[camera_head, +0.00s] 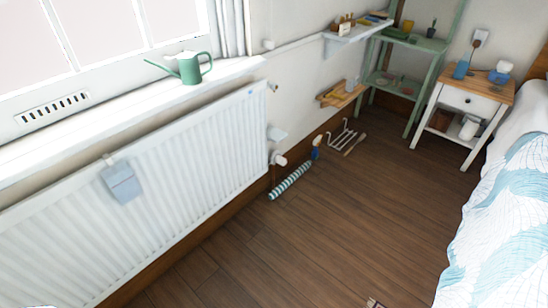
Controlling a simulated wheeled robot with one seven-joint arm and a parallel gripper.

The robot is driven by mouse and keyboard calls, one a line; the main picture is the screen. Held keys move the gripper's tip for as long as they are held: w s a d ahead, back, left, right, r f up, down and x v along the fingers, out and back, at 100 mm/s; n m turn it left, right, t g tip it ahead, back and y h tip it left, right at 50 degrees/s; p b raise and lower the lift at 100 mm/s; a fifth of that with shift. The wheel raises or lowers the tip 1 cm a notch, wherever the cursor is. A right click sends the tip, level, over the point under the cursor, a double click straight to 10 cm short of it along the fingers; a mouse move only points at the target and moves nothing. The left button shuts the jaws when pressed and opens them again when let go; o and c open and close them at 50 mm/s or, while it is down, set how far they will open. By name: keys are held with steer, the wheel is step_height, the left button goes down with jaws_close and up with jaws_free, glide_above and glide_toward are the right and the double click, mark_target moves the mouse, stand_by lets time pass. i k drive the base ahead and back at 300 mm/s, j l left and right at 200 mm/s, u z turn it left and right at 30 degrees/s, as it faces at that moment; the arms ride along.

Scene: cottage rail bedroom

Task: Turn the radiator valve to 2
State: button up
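The white radiator (190,165) runs along the wall under the window, from the lower left to the middle of the view. A small white knob, which looks like the radiator valve (278,159), sticks out near the floor at the radiator's right end. Its numbers are too small to read, so I cannot tell its setting. A white bracket-like piece (277,134) sits just above it. My gripper is not in view.
A striped roll (291,181) lies on the floor just below the valve, with a white wire rack (342,136) beyond it. The bed (505,215) stands at right, a nightstand (468,102) behind it. The wooden floor (340,235) between bed and radiator is mostly clear.

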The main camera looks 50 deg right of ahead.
mark_target(281, 160)
steer(key=j+z, duration=0.1)
steer(key=z, duration=2.1)
steer(key=i+l, duration=0.2)
steer(key=i, duration=0.35)
steer(key=i+l, duration=0.2)
steer(key=i, duration=0.3)
steer(key=i+u, duration=0.1)
steer(key=u, duration=0.3)
steer(key=i+l+u, duration=0.1)
steer(key=u, duration=0.25)
steer(key=i+u, duration=0.1)
steer(key=u, duration=0.3)
